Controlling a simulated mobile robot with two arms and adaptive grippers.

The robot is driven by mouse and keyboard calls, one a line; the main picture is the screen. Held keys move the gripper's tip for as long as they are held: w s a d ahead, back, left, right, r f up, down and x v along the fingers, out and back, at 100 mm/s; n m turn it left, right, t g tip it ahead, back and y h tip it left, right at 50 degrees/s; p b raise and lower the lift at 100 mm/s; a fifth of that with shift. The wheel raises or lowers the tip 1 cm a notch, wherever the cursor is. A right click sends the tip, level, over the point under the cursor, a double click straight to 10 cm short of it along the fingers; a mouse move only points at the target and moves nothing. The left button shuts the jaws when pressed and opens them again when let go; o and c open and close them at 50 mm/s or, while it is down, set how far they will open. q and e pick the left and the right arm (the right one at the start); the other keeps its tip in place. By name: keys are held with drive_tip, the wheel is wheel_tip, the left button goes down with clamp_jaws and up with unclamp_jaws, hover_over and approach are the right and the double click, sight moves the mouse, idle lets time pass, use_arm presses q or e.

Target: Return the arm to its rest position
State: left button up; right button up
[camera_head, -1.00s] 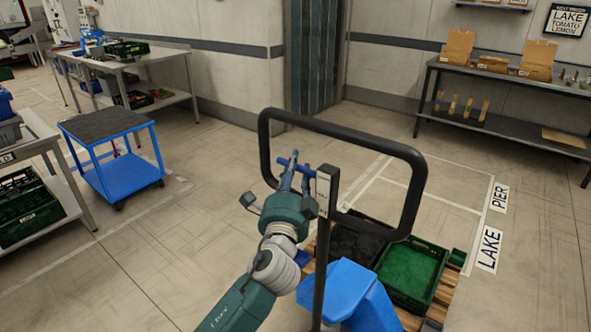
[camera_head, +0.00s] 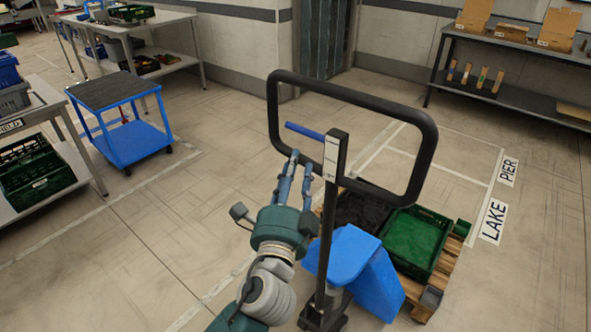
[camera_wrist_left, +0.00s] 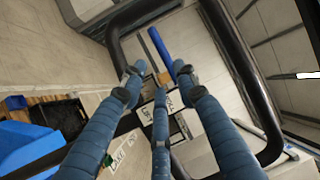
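My left gripper (camera_head: 301,160), with blue fingers on a dark green hand, points up in front of the pallet jack's black handle loop (camera_head: 426,150). Its fingers are spread, with nothing between them. The blue lever (camera_head: 304,131) on the handle post is a little beyond the fingertips and looks free of them. In the left wrist view the gripper's fingers (camera_wrist_left: 158,85) are apart, and the blue lever (camera_wrist_left: 160,42) shows past their tips. My right gripper is out of view.
The blue jack body (camera_head: 352,262) stands by a wooden pallet (camera_head: 446,268) with a green crate (camera_head: 416,240) and a black crate (camera_head: 362,212). A blue cart (camera_head: 132,143) is at the left. A shelf with boxes (camera_head: 509,95) is at the back right. Floor between is clear.

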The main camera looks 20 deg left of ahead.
use_arm(q)
drive_tip(key=shift+s, duration=0.1)
idle(0.3)
wheel_tip(320, 180, down, 23)
drive_tip(key=w+d+g+h, duration=0.1)
drive_tip(key=w+g+h, duration=0.1)
drive_tip(key=g, duration=0.3)
drive_tip(key=s+a+f+n+g, duration=0.1)
drive_tip(key=s+f+n+g, duration=0.3)
drive_tip(key=f, duration=0.8)
drive_tip(key=s+a+f+g, duration=0.1)
drive_tip(key=s+f, duration=0.5)
drive_tip(key=f, duration=0.7)
drive_tip(key=s+a+f+n+g+h, duration=0.15)
drive_tip(key=s+f+n+g, duration=0.3)
drive_tip(key=s+f, duration=1.35)
drive_tip(key=s+a+f+n+g, duration=0.1)
drive_tip(key=s+f+n+g, duration=0.1)
drive_tip(key=s, duration=0.9)
drive_tip(key=s+a+f+n+g, duration=0.2)
drive_tip(key=s+f, duration=0.2)
drive_tip(key=s, duration=0.8)
drive_tip(key=shift+f, duration=0.4)
